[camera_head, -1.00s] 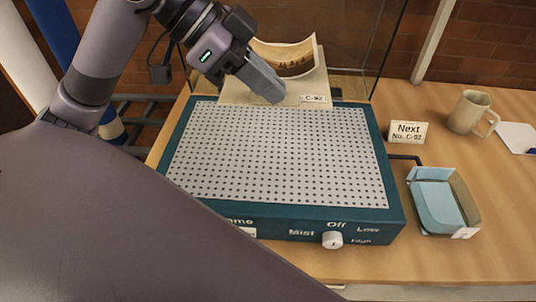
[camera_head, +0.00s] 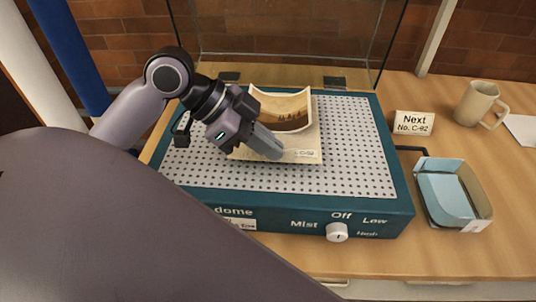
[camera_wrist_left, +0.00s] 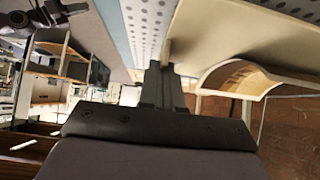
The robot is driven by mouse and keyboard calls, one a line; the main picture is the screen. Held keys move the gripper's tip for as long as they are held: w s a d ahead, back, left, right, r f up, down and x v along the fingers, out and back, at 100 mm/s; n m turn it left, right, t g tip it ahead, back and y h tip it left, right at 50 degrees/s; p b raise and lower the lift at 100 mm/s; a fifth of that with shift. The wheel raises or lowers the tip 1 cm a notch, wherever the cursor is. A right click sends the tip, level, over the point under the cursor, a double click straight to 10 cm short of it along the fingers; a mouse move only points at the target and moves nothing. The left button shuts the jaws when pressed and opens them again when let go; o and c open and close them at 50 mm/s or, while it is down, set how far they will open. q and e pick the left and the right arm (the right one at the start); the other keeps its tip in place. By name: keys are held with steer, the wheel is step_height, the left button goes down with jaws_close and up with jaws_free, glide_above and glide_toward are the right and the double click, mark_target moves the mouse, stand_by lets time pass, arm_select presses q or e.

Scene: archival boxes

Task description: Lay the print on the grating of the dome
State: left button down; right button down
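The print (camera_head: 302,146) is a cream mount marked C-92 with a curled brown picture (camera_head: 285,108) on it. It is over the back middle of the dome's perforated grey grating (camera_head: 350,150); I cannot tell whether it touches. My left gripper (camera_head: 268,150) is at the mount's front left part, its fingers closed on the mount. In the left wrist view the fingers (camera_wrist_left: 163,85) meet the mount's edge (camera_wrist_left: 215,48), with the curled picture (camera_wrist_left: 235,78) beyond and the dotted grating (camera_wrist_left: 150,20) alongside. My right gripper is not in view.
The dome's teal base (camera_head: 270,212) has a white knob (camera_head: 338,232) in front. A clear lid (camera_head: 285,45) stands open behind. To the right are a "Next No. C-92" card (camera_head: 414,123), a blue-lined tray (camera_head: 445,195) and a mug (camera_head: 478,103). The grating's right side is clear.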

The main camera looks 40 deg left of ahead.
arm_select(q)
steer(key=shift+f, duration=1.2)
steer(key=shift+f, duration=0.2)
steer(key=c, duration=1.3)
jaws_free()
steer(key=shift+c, duration=0.2)
steer(key=shift+r, duration=0.1)
steer(key=shift+a+r, duration=0.1)
steer(key=shift+r, duration=0.1)
steer(key=v, duration=1.1)
steer(key=shift+s+a+r, duration=0.2)
steer(key=shift+r, duration=0.05)
